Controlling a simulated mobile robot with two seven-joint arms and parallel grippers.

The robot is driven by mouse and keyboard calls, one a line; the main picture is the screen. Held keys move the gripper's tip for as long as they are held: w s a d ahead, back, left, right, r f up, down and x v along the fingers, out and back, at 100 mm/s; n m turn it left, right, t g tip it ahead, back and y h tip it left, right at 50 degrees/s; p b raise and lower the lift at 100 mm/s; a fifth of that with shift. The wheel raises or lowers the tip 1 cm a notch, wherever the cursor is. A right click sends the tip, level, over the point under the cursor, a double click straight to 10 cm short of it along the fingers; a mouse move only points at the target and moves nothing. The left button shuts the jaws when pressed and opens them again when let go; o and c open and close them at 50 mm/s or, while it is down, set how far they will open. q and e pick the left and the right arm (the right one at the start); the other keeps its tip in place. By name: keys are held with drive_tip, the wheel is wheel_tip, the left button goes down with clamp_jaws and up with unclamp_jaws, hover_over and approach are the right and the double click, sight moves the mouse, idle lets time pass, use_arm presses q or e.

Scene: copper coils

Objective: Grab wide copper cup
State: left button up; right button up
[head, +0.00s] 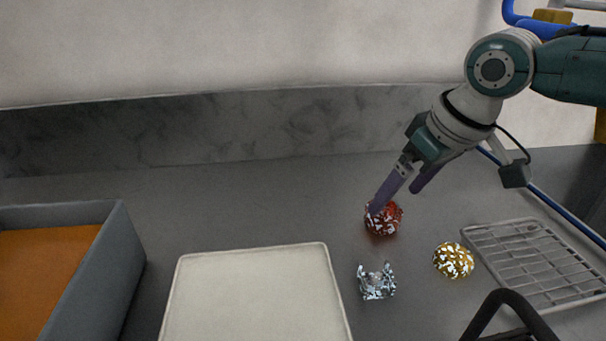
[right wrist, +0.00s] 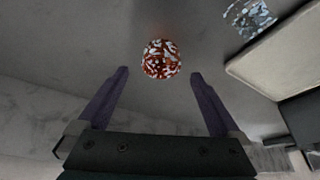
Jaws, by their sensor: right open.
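A small rounded copper-red object with white patches (head: 384,220) stands on the grey counter right of centre; it is the most copper-coloured thing here, though I cannot make out a cup opening. My right gripper (head: 394,202) is open and tilted down over it, one finger overlapping its upper left edge in the head view. In the right wrist view the copper-red object (right wrist: 161,59) lies just beyond the fingertips, centred between the two spread purple fingers of the gripper (right wrist: 160,73). Nothing is held. My left gripper is not in view.
A crumpled-looking silver object (head: 376,281) and a gold patterned object (head: 453,260) stand close in front. A pale tray (head: 250,290) lies left, a wire rack (head: 540,262) right, a grey bin (head: 95,270) far left. A black handle (head: 512,300) rises at front right.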

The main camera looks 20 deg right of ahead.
sight(388, 206)
drive_tip(key=b+x, duration=0.1)
drive_tip(key=x, duration=0.3)
drive_tip(key=shift+w+a+f, duration=0.1)
drive_tip(key=shift+a+f, duration=0.05)
drive_tip(key=shift+f, duration=0.1)
drive_tip(key=shift+c, duration=0.2)
drive_tip(key=c, duration=1.4)
